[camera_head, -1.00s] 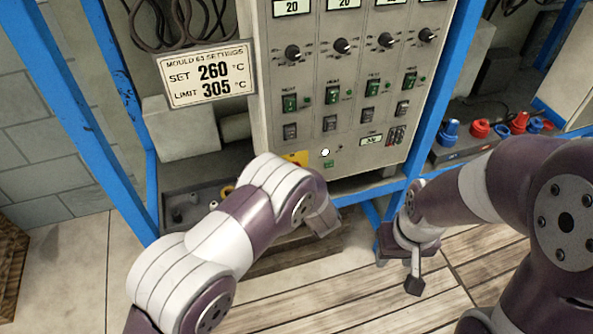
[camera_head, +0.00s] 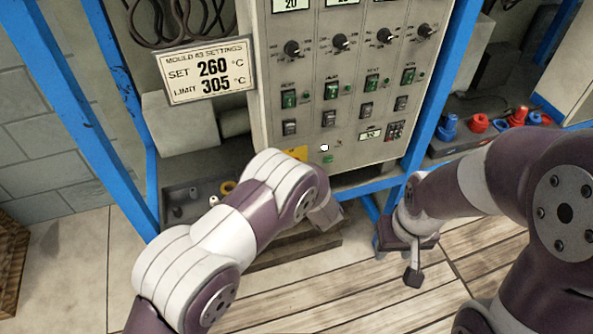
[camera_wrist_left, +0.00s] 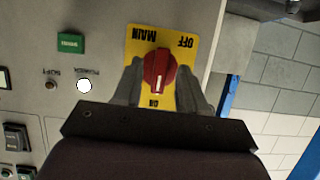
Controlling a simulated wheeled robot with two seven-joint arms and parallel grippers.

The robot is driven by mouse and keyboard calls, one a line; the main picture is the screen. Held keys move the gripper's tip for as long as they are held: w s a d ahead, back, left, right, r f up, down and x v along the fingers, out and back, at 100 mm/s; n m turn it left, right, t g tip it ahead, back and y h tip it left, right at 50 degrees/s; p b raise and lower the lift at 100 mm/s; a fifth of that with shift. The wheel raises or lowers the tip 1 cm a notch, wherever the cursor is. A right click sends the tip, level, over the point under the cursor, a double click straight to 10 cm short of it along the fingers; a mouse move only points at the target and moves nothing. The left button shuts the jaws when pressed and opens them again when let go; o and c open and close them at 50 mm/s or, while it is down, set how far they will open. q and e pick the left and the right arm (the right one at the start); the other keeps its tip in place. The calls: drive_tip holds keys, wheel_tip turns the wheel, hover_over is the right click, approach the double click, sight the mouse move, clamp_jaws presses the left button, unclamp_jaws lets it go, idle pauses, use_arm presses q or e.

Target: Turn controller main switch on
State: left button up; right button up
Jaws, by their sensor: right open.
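The main switch is a red knob (camera_wrist_left: 158,73) on a yellow plate (camera_wrist_left: 187,28) marked MAIN, OFF and ON, which appears upside down in the left wrist view. The knob's white mark points towards ON. My left gripper (camera_wrist_left: 159,78) has one finger on each side of the knob, close against it. In the head view my left arm hides that gripper and most of the yellow plate (camera_head: 297,153). The controller (camera_head: 350,145) is a grey cabinet with several dials and green switches. My right gripper (camera_head: 412,272) hangs open and empty, low in front of the rack.
A round white lamp (camera_head: 324,148) shows on the panel beside a small green label (camera_wrist_left: 71,43). A settings sign (camera_head: 207,72) hangs left of the cabinet. Blue rack posts (camera_head: 437,95) flank it. A tray of red and blue fittings (camera_head: 480,124) stands at right.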

use_arm(q)
drive_tip(key=v, duration=1.2)
drive_tip(key=shift+s, duration=0.35)
drive_tip(key=shift+d+r, duration=0.1)
